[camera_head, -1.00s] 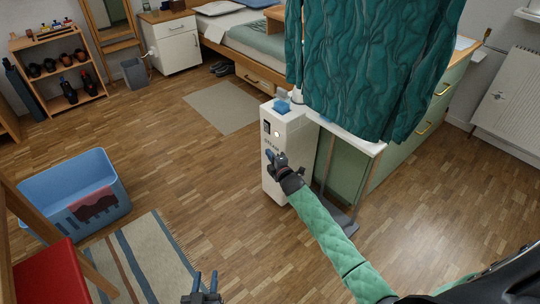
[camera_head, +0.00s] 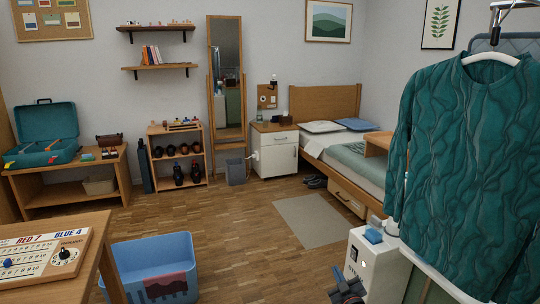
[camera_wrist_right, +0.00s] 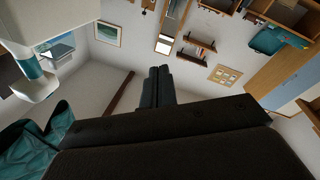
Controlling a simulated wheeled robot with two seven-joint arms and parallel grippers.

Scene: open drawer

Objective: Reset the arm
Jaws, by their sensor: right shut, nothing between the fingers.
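My right gripper (camera_head: 345,276) shows at the bottom edge of the head view, in front of the white box-shaped unit (camera_head: 382,270). Most of its arm is out of frame. In the right wrist view its two dark fingers (camera_wrist_right: 158,82) lie together, with nothing between them. The wrist view is tilted and shows walls, shelves and a mirror beyond the fingertips. My left gripper is in neither current view.
A teal garment (camera_head: 465,165) hangs at the right, beside the white unit. A blue basket (camera_head: 180,250) stands on the floor at lower left, near a wooden table (camera_head: 85,285). The bed (camera_head: 345,165) and white nightstand (camera_head: 275,150) are farther back. Open floor lies between.

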